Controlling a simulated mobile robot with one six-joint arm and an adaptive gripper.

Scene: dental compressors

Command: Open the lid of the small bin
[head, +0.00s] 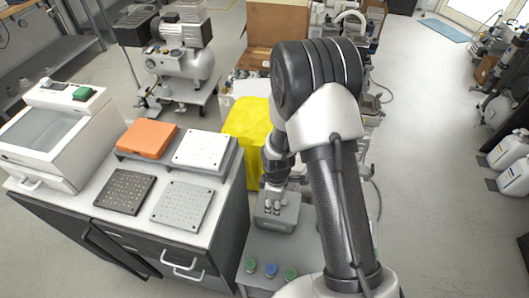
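My arm reaches up and bends down to my gripper (273,207), which is small and partly dark in the head view. Its fingers are too small to tell open from shut. Right under or against it is a small grey box-like thing (284,224) at the far end of a grey surface. It could be the small bin, but I cannot tell for sure, and no raised lid shows on it. Whether the fingers touch it is unclear. A yellow bag-like thing (245,128) stands just behind, partly hidden by my arm.
Left is a counter (75,205) with a white clear-lidded box (55,130), an orange block (147,139) and several perforated plates (181,203). Green and blue knobs (270,270) sit on the near grey surface. A compressor (180,65) stands behind.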

